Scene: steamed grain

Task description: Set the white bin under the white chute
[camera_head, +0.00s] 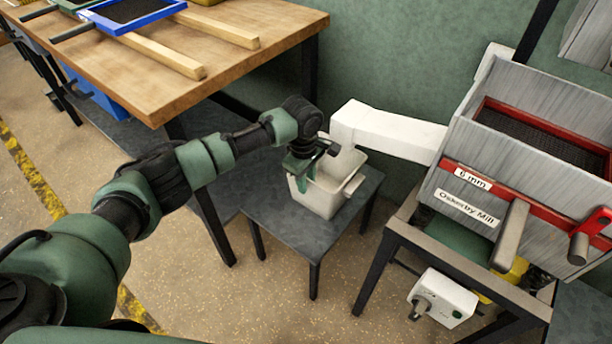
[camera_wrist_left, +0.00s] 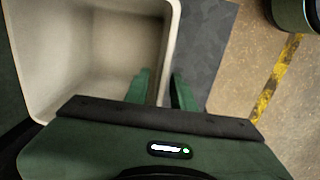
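The white bin (camera_head: 327,201) stands upright on a small dark table, below the outlet end of the white chute (camera_head: 384,131). The chute end hides part of the bin's back. My left gripper (camera_head: 302,178) is at the bin's left rim. In the left wrist view the bin (camera_wrist_left: 85,60) looks empty. There my left gripper (camera_wrist_left: 161,90) has one green finger inside the bin and one outside, close against both sides of the wall, so it appears shut on the rim. My right gripper is not in view.
The small dark table (camera_head: 272,232) has bare room in front of the bin. The grey mill (camera_head: 550,125) stands on a metal frame at right. A wooden workbench (camera_head: 130,75) with a blue-framed sieve (camera_head: 128,12) is at upper left. A white switch box (camera_head: 443,299) hangs below the mill.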

